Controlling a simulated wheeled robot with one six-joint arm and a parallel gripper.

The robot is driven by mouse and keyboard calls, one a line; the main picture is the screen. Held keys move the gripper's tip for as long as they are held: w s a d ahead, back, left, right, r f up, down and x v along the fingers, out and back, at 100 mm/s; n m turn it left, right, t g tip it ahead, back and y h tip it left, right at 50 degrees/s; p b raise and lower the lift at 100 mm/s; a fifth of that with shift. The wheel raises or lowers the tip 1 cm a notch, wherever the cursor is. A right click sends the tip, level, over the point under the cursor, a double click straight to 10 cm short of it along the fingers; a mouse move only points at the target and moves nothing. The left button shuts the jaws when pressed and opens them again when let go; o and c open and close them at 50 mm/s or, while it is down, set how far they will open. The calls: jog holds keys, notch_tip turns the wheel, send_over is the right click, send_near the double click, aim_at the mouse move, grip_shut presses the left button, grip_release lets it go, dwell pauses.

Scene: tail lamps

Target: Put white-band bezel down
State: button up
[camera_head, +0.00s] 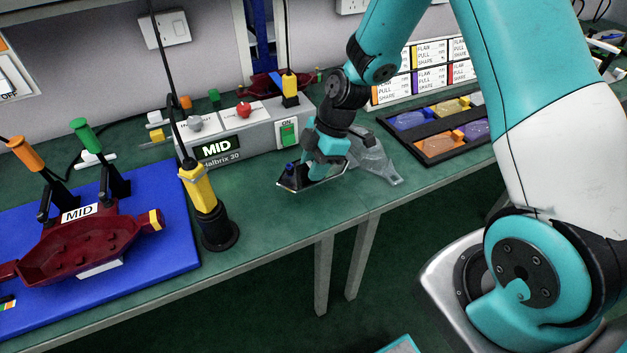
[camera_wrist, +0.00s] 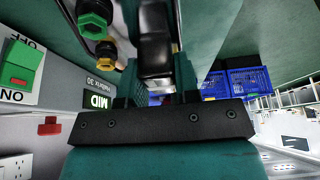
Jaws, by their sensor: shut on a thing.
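The white-band bezel (camera_head: 301,186) is a thin dark piece with a pale rim, low over the green bench (camera_head: 262,222) in the head view. My gripper (camera_head: 317,171) is shut on it from above and hides much of it. I cannot tell whether the bezel touches the bench top. In the wrist view my gripper (camera_wrist: 154,92) has a dark, glossy piece between its fingers; no white band can be made out there.
A grey translucent part (camera_head: 374,160) lies close to the right. A grey Halbrix unit marked MID (camera_head: 217,148) stands behind. A yellow-and-black tool (camera_head: 204,205) and a blue mat with a red housing (camera_head: 68,243) are left. A black divided tray (camera_head: 440,126) is right.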

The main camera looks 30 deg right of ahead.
aim_at(314, 193)
jog(key=shift+f, duration=2.5)
jog(key=shift+f, duration=0.1)
jog(key=o, duration=1)
